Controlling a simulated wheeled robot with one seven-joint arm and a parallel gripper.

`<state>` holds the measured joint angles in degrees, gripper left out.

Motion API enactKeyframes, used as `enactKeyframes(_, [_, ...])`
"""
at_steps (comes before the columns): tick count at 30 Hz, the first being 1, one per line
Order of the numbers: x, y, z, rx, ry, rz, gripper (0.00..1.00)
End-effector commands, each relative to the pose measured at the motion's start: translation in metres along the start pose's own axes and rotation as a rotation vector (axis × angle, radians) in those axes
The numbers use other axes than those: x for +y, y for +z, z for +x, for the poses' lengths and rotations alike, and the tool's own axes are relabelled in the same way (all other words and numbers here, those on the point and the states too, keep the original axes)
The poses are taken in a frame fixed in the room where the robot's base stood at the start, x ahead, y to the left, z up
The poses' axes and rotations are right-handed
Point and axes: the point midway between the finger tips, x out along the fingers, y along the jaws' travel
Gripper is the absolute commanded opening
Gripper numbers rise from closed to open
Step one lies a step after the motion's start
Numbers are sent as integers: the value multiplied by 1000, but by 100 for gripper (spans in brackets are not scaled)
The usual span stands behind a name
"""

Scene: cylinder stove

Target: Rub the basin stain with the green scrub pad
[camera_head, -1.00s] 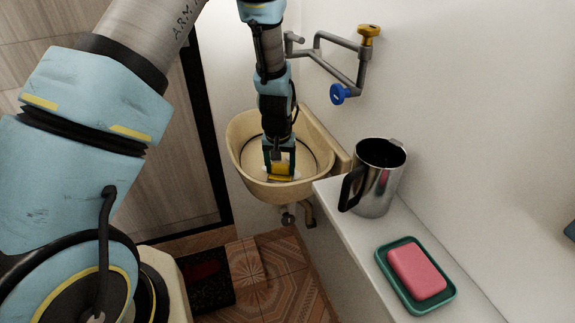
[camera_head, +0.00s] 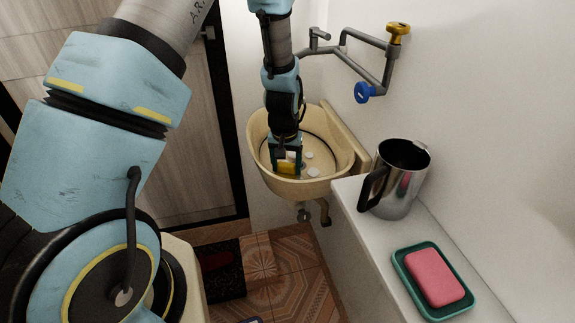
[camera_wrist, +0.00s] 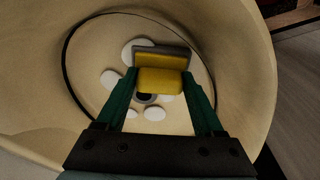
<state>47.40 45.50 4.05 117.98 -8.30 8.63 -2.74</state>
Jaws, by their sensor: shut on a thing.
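The cream basin (camera_head: 318,187) is fixed to the wall in the middle of the head view, and its wall also shows in the wrist view (camera_wrist: 235,60). My gripper (camera_head: 287,163) points down inside it, toward the left front. Its dark green fingers are shut on a yellow pad with a grey-olive layer along one side (camera_wrist: 161,80); I see no clearly green pad. Several white round patches (camera_wrist: 113,79) lie on the basin floor around the dark drain (camera_wrist: 147,97). The pad partly covers them in the wrist view. I cannot tell whether it touches the floor.
A grey pipe with a yellow knob (camera_head: 398,32) and a blue knob (camera_head: 363,92) runs above the basin. A steel jug (camera_head: 404,178) and a pink soap (camera_head: 434,277) in a green dish (camera_head: 402,265) stand on the white ledge (camera_head: 358,215) at right.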

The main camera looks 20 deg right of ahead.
Motion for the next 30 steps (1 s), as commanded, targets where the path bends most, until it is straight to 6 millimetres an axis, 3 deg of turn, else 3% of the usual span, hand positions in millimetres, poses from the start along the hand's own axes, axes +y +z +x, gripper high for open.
enactKeyframes(18, [1,-11,-59,7,1,1,25])
enactKeyframes(30, [1,-12,-62,7,2,1,25])
